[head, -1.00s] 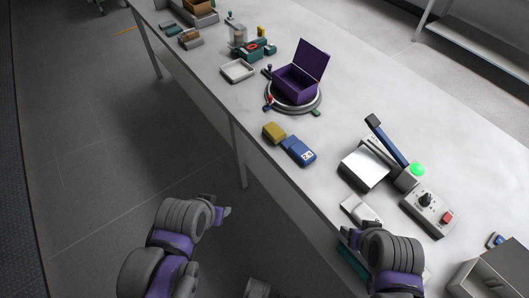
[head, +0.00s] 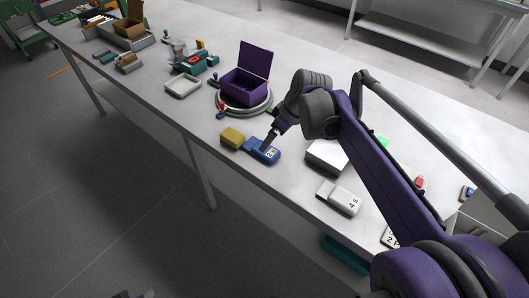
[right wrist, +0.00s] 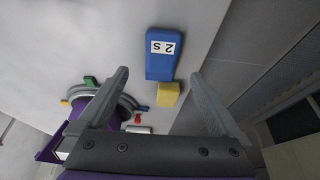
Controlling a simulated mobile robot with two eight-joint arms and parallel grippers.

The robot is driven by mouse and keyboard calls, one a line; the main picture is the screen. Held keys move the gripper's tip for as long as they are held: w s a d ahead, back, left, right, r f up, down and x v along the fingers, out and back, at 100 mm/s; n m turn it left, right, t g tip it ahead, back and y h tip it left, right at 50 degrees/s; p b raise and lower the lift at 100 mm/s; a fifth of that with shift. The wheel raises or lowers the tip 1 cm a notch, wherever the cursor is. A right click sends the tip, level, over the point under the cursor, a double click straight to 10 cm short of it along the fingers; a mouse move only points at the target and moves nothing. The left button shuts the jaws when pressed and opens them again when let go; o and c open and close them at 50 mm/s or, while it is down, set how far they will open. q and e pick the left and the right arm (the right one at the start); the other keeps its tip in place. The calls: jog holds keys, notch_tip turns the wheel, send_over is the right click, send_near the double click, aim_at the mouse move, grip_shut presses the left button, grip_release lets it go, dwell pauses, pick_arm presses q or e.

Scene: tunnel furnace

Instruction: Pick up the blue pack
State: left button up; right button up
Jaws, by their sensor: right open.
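The blue pack (head: 258,154) lies flat on the long white table near its front edge, with a white label on top. My right gripper (head: 271,139) is over it in the head view, fingers pointing down, and covers part of its top. In the right wrist view the blue pack (right wrist: 160,63) shows its "2 s" label, ahead of the spread fingers of my right gripper (right wrist: 160,76). The fingers are open and nothing is held between them. I cannot tell their exact height above the pack. My left gripper is not in view.
A yellow block (head: 232,138) lies right beside the blue pack. A purple open box (head: 243,88) stands on a round base behind. A white block (head: 327,155) and a white pack (head: 339,197) lie to the right. A shallow white tray (head: 183,87) stands farther left.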

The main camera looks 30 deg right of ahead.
aim_at(252, 145)
jog(key=x, duration=0.7)
jog(key=shift+b, duration=0.35)
jog(key=shift+a, duration=0.1)
jog(key=shift+f, duration=0.3)
jog(key=c, duration=1.4)
